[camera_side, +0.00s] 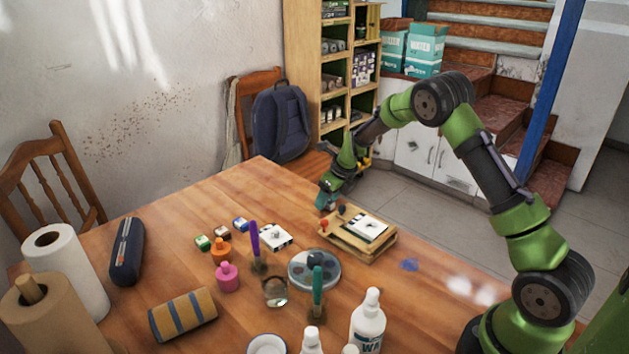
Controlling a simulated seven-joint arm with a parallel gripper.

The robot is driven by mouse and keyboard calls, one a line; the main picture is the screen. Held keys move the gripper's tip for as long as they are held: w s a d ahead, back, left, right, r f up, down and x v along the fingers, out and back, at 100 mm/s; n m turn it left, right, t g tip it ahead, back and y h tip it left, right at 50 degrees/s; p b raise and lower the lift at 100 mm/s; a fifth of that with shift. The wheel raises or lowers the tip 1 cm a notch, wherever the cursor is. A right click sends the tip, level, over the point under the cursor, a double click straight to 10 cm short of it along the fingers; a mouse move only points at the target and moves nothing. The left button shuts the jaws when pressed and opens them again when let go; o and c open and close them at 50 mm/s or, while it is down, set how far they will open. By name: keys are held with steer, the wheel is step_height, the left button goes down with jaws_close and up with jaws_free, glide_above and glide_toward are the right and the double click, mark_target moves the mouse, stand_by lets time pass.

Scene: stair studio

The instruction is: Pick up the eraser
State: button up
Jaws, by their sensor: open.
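My gripper (327,201) is open and low over the far right part of the table, at the far left corner of a wooden board stack. Its fingertips are small here, and I cannot tell whether anything is between them. No eraser is clearly identifiable. Three small blocks lie in a slanted row left of the gripper: a green and white one (203,242), a reddish and white one (222,231) and a blue and white one (240,224). They look like possible erasers, but I cannot tell which. They are well apart from the gripper.
The wooden board stack (340,242) is close to the gripper. A white card-like box (275,237), ink bottles (227,277), a round grey dish (330,275) and upright purple (254,238) and green (318,284) handles crowd the middle. White bottles (367,325) stand in front.

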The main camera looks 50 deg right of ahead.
steer(key=shift+f, duration=0.15)
jaws_close()
step_height(320, 180, up, 10)
stand_by(0.8)
